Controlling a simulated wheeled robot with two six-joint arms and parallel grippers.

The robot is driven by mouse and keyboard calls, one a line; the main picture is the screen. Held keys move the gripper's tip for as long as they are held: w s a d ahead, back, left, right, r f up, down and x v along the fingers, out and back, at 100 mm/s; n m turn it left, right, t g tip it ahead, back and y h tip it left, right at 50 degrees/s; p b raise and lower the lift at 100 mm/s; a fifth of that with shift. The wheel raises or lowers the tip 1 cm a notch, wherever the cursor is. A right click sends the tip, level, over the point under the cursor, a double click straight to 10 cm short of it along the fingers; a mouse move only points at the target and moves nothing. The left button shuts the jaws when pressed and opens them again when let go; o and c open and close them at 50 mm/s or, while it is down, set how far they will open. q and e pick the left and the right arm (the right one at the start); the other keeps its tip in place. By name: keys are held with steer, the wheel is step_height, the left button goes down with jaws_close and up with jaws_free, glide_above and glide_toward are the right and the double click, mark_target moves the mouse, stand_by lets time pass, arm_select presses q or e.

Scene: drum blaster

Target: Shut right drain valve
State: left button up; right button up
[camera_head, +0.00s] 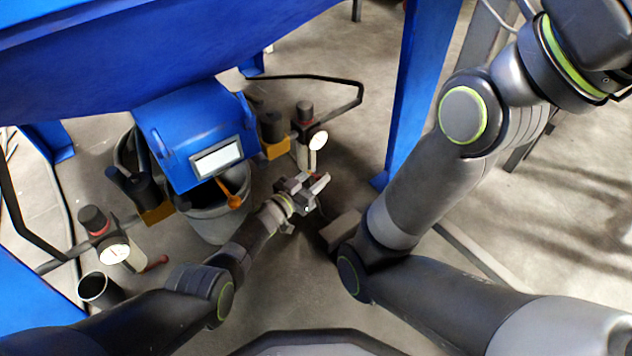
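The right air unit (304,118) has a dark knob on top and a round white gauge (318,140). It stands to the right of the blue blaster housing (195,130). My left gripper (316,181) is just below this unit, with its fingers pointing up and to the right. Its fingers look spread apart, with no held object visible between them. The right drain valve's handle is hidden or too small to make out behind the gripper, and I cannot tell whether they touch. My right gripper is outside the view; only its arm shows on the right.
A left air unit (103,232) has a gauge and a red valve handle (155,263), with a dark cup (98,290) beneath. A grey bucket (215,220) stands under the housing. A blue post (418,90) rises at right. A black pipe (345,100) bends behind the right unit.

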arm_select(q)
steer(key=shift+w+d, duration=0.2)
jaws_close()
steer(key=shift+f+b, duration=0.1)
steer(key=shift+b, duration=0.3)
steer(key=t+b, duration=0.1)
steer(key=b, duration=0.1)
steer(key=h+b, duration=0.1)
steer(key=b, duration=0.1)
steer(key=shift+w+d+t, duration=0.15)
steer(key=shift+d+t, duration=0.15)
steer(key=shift+t, duration=0.1)
steer(key=shift+r+h+b, duration=0.3)
steer(key=shift+r+b, duration=0.05)
steer(key=shift+b, duration=0.15)
